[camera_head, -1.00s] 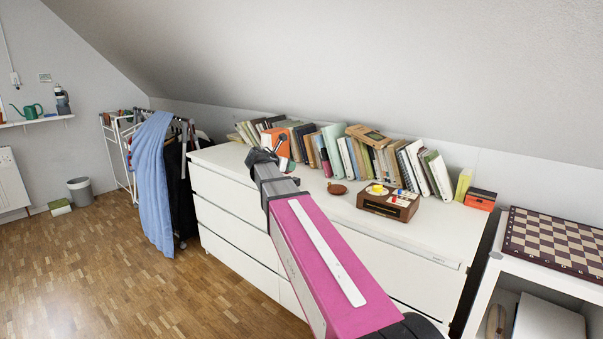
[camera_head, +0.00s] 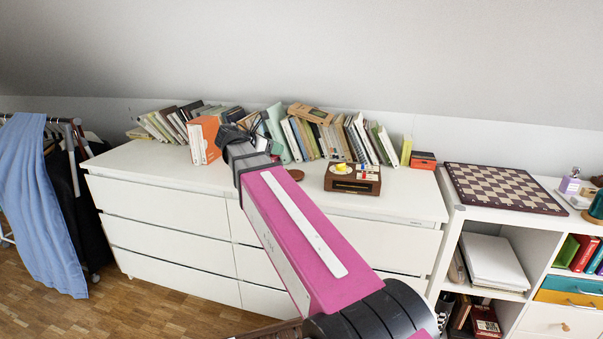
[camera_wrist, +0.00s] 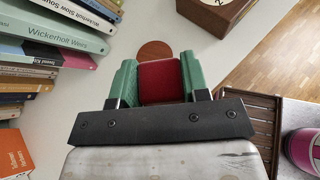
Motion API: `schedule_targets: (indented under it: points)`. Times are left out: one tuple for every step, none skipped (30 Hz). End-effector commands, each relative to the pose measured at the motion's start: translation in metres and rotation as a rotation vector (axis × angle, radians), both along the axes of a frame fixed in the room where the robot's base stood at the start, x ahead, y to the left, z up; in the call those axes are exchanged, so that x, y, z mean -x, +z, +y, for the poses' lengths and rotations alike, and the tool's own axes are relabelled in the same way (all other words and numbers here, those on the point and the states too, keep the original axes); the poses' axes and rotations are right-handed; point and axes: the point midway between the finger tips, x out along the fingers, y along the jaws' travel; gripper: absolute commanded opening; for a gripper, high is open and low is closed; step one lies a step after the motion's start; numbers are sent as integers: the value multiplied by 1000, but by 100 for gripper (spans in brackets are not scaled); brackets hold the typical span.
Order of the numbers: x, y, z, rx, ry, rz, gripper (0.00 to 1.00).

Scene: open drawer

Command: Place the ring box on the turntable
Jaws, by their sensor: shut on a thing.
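The red ring box (camera_wrist: 160,82) is between the green fingers of my gripper (camera_wrist: 157,80) in the wrist view, and the gripper is shut on it. In the head view my gripper (camera_head: 233,134) is over the white dresser in front of the books; the ring box cannot be made out there. I cannot tell for certain which thing is the turntable. A round tan base (camera_head: 573,201) under small items is partly in view at the far right, on the white shelf unit. A small brown disc (camera_head: 296,174) lies on the dresser, also seen beyond the ring box (camera_wrist: 154,48).
A brown box with coloured round parts (camera_head: 353,178) stands on the dresser (camera_head: 190,175). Several books (camera_head: 340,137) line its back. A chessboard (camera_head: 503,187) covers much of the shelf unit's top. Blue cloth (camera_head: 38,200) hangs left.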

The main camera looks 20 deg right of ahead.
Motion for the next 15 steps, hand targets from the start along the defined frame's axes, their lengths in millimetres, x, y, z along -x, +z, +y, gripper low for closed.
schedule_targets:
  points:
    - [2, 0, 0, 0, -5, 0, 19]
    - [2, 0, -1, 1, -8, 0, 19]
    - [1, -2, -3, 1, -11, 0, 19]
    - [0, -3, -5, 1, -12, 0, 19]
    - [-2, -5, -8, 1, -13, 1, 19]
    - [-6, -9, -14, 1, -13, 1, 19]
    - [-9, -12, -18, 1, -14, 1, 19]
    - [-12, -15, -23, 1, -13, 2, 19]
    - [-17, -21, -30, 1, -13, 2, 19]
    - [-20, -24, -35, 1, -14, 2, 19]
    - [-23, -28, -40, 1, -13, 2, 19]
    - [-28, -32, -47, 0, -13, 1, 19]
    - [-31, -36, -52, 0, -14, 1, 19]
    - [-34, -40, -57, 0, -14, 1, 19]
    - [-38, -45, -63, 0, -13, 1, 19]
